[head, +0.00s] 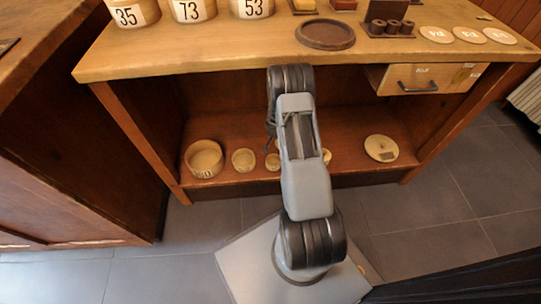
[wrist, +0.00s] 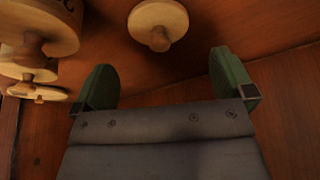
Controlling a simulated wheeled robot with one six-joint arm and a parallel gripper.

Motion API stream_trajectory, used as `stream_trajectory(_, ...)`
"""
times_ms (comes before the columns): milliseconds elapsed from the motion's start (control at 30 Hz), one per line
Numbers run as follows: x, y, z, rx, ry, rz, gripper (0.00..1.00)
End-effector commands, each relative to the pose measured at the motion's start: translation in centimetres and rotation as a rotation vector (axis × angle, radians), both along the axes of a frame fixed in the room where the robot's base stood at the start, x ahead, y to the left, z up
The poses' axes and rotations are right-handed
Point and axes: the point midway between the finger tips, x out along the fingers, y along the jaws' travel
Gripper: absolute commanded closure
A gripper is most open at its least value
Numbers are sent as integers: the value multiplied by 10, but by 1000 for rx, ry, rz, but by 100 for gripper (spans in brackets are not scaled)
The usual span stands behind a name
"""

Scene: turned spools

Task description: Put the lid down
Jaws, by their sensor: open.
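Several more knobbed wooden pieces (wrist: 38,30) show at the left of the wrist view. I cannot tell which of these is the lid. In the head view my arm hides most of the gripper.
A numbered round tub (head: 204,159) and smaller round pieces (head: 243,160) stand on the lower shelf (head: 350,165). The benchtop (head: 220,50) above holds numbered tubs (head: 187,10), a brown round tray (head: 325,34) and pale discs (head: 468,34). A drawer (head: 428,79) is at the right.

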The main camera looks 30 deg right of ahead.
Motion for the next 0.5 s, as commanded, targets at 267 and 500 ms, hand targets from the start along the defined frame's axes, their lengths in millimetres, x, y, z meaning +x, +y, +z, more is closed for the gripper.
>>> stream_trajectory(267,-28,44,-10,0,2,6,0)
stream_trajectory(500,-47,75,-4,0,3,4,0)
